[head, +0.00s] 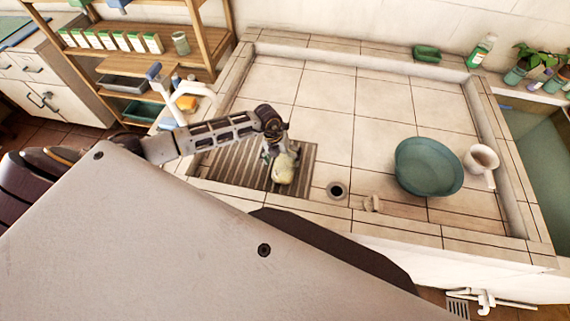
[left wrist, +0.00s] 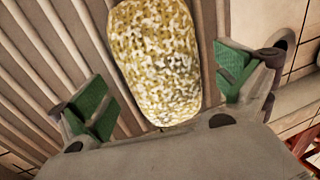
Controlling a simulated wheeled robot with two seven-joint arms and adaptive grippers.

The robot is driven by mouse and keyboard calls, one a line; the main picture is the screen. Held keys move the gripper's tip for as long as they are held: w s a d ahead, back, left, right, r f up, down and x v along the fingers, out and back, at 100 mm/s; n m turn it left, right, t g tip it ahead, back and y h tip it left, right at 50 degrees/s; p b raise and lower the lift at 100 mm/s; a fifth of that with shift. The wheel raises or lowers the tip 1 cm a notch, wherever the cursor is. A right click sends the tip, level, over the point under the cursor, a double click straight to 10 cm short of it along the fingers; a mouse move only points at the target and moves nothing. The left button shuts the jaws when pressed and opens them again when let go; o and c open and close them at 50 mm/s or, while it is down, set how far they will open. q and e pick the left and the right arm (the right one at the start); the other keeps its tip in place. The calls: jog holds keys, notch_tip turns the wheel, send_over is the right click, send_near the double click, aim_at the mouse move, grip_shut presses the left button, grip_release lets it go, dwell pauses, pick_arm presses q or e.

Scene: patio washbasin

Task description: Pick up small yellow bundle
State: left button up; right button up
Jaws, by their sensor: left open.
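The small yellow bundle (head: 285,168) lies on the ribbed drainboard (head: 215,162) at the left of the tiled basin. In the left wrist view the bundle (left wrist: 158,62) is a speckled yellow-white oblong. My left gripper (head: 278,152) is over the bundle in the head view. In the left wrist view its green-padded fingers (left wrist: 165,85) are spread open, one on each side of the bundle, with gaps between pads and bundle. My right gripper is not in view.
A round drain hole (head: 337,190) and a small beige object (head: 372,203) are right of the drainboard. A teal basin (head: 429,167) and a white ladle-like pot (head: 482,160) stand further right. The middle tiles are clear.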

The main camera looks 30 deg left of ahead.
pick_arm(q)
jog(key=shift+x, duration=1.35)
jog(key=shift+c, duration=0.3)
jog(key=c, duration=1.2)
